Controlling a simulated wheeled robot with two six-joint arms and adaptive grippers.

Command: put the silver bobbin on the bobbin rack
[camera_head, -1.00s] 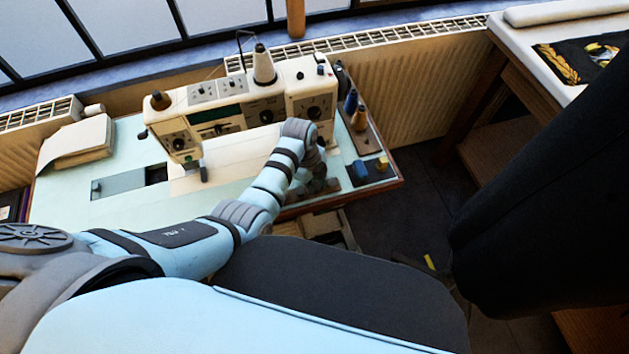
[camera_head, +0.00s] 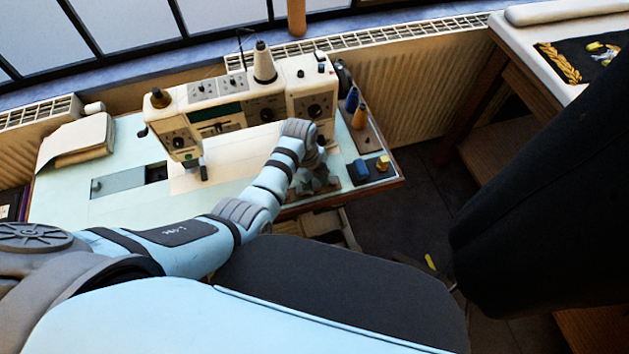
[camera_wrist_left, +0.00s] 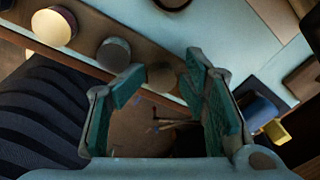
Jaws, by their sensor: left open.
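My left gripper (camera_head: 318,182) is low over the front right edge of the pale blue sewing table (camera_head: 125,207). In the left wrist view the gripper (camera_wrist_left: 165,78) is open, with nothing held between its teal pads. The grey one may be the silver bobbin, but I cannot tell for sure. A dim brownish round shape shows between the fingertips. My right gripper is not in view.
A sewing machine (camera_head: 215,120) with a thread cone (camera_head: 263,64) stands at the back. Blue and orange cones (camera_head: 360,115) stand on its right. A blue block (camera_head: 359,171) and a yellow one (camera_head: 383,162) are on a dark mat. A large black shape (camera_head: 550,200) fills the right.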

